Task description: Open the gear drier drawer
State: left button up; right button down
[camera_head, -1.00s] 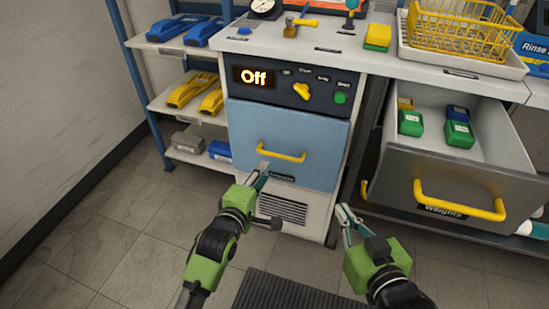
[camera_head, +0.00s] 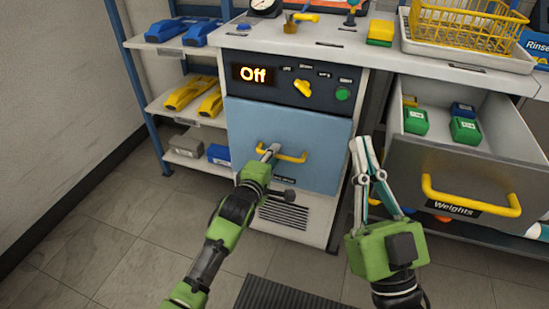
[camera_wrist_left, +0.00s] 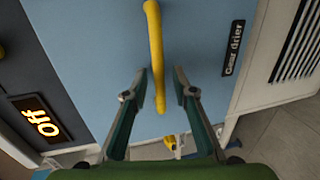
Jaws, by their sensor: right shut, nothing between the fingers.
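The gear drier drawer (camera_head: 310,130) is a blue front panel under a dark control panel, and it looks shut. Its yellow bar handle (camera_head: 293,157) runs across the middle. My left gripper (camera_head: 270,149) is at the left part of this handle. In the left wrist view my left gripper (camera_wrist_left: 160,75) is open, with the handle (camera_wrist_left: 155,45) running between its fingers and a gap on each side. A "Gear drier" label (camera_wrist_left: 233,48) shows beside it. My right gripper (camera_head: 361,146) is shut and empty, right of the drier, in front of the weights drawer.
The weights drawer (camera_head: 465,180) stands open on the right, with green and blue blocks inside. The drier display (camera_head: 253,75) reads "Off". A shelf rack (camera_head: 165,105) stands on the left. Floor is free in front of the drier.

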pick_arm(q)
jog(key=shift+w+d, duration=0.15)
jog(key=shift+w, duration=0.25)
pick_arm(e)
jog(key=shift+s+r+t, duration=0.5)
jog(key=shift+s+r, duration=0.15)
jog(key=shift+r, duration=0.05)
pick_arm(q)
grip_shut()
